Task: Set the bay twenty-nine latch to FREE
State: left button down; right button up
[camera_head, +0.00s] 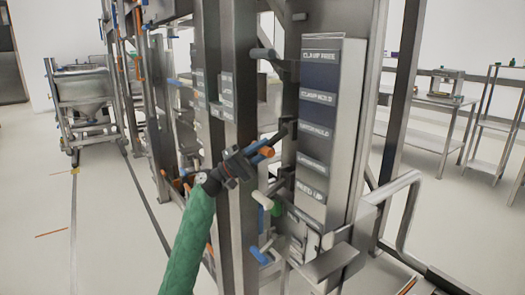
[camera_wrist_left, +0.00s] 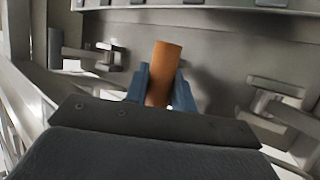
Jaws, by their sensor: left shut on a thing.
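My left gripper (camera_head: 260,156), on a green-sleeved arm, is at the front of the steel frame. Its blue fingers are shut on an orange lever handle (camera_head: 267,152), left of a labelled panel. In the left wrist view the orange handle (camera_wrist_left: 163,72) stands between the two blue fingertips (camera_wrist_left: 162,88). The lever's mount is partly hidden by the gripper. The tall label panel (camera_head: 318,108) carries several dark plates; the top one seems to read "CLAMP FREE", the others are hard to read. I cannot make out a bay number. My right gripper is not in view.
A white-tipped lever (camera_head: 262,200) and a lower blue-tipped one (camera_head: 258,256) sit below. A bent metal rail (camera_head: 405,205) juts out at right. A steel bin (camera_head: 84,88) stands far left. Open floor lies at left.

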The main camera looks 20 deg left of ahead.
pick_arm(q)
jog(key=c, duration=1.2)
grip_release()
jog(key=shift+f, duration=0.15)
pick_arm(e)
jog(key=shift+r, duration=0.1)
pick_arm(q)
jog(key=shift+o, duration=0.2)
jog(key=v, duration=0.7)
jog(key=shift+a+f+b, duration=0.15)
jog(key=shift+a+b, duration=0.2)
jog(key=shift+b, duration=0.1)
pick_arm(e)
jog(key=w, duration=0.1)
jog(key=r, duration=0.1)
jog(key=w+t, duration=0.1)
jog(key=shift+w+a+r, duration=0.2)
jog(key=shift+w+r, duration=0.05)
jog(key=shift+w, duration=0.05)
pick_arm(q)
jog(key=shift+s, duration=0.15)
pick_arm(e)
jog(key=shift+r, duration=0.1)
